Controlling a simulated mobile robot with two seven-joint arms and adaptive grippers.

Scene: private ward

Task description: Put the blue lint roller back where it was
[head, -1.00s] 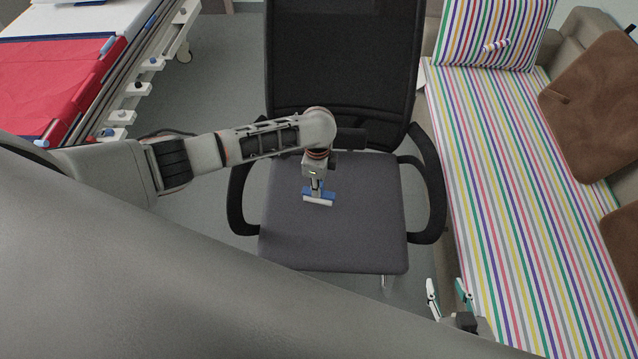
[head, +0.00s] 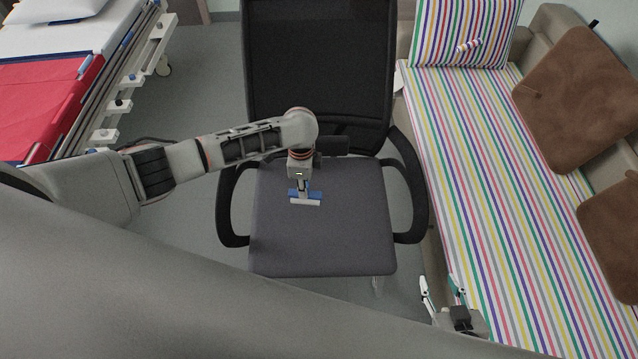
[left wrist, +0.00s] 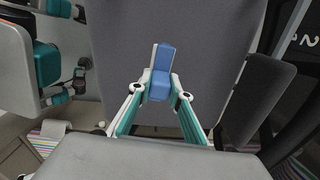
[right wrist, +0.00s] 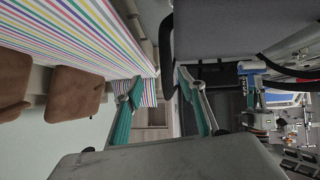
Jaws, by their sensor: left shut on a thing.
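The blue lint roller (head: 306,202) has a blue body and a white roller part. In the head view it is over the grey chair seat (head: 320,240); I cannot tell whether it touches the seat. My left gripper (head: 304,190) is shut on it from above. In the left wrist view the roller's blue part (left wrist: 160,78) sits between the two fingertips, with the seat behind it. My right gripper (head: 440,285) is open and empty, low beside the sofa's near end. Its spread fingers also show in the right wrist view (right wrist: 160,78).
The chair has black armrests (head: 410,200) and a mesh back (head: 318,65). On the right is a striped sofa (head: 490,180) with brown cushions (head: 578,95) and a striped pillow (head: 440,35) bearing a small whitish object (head: 470,45). A bed with red cover (head: 40,95) stands left.

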